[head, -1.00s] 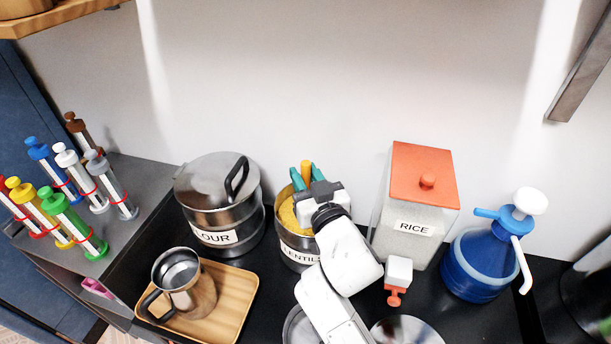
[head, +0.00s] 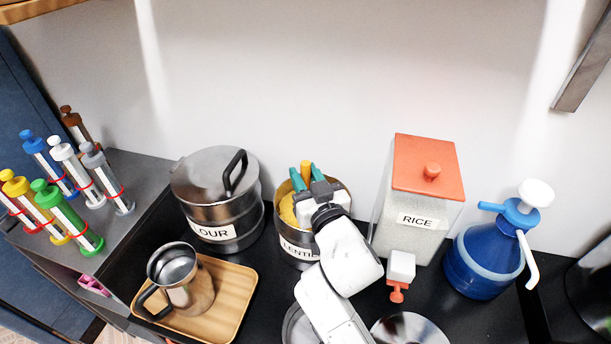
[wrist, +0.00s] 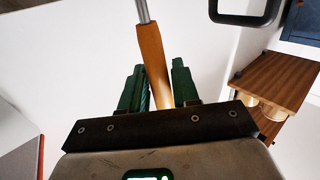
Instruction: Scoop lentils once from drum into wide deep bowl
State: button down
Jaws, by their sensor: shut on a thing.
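My gripper (head: 306,174) has green fingers shut on the orange handle of a tool (head: 305,168). In the wrist view the handle (wrist: 152,62) lies between the fingers (wrist: 157,82) and runs into a grey metal shaft. The tool's far end is out of sight. My gripper is at the mouth of the metal drum labelled LENTILS (head: 297,249); yellow lentils (head: 287,211) show at its left side. Two round metal vessels, one at the bottom centre (head: 291,327) and one at the bottom right (head: 420,327), are cut off by the frame; I cannot tell which is the wide deep bowl.
A lidded FLOUR drum (head: 205,214) stands left of the lentils. A RICE dispenser (head: 412,232) and a blue jug (head: 484,262) stand to the right. A metal mug (head: 180,275) sits on a wooden tray (head: 232,300). Several coloured tubes (head: 65,215) stand far left.

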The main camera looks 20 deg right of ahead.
dwell(0.4)
jog(key=shift+r+p, duration=5.55)
jog(key=shift+r, duration=1.15)
jog(key=shift+f, duration=0.1)
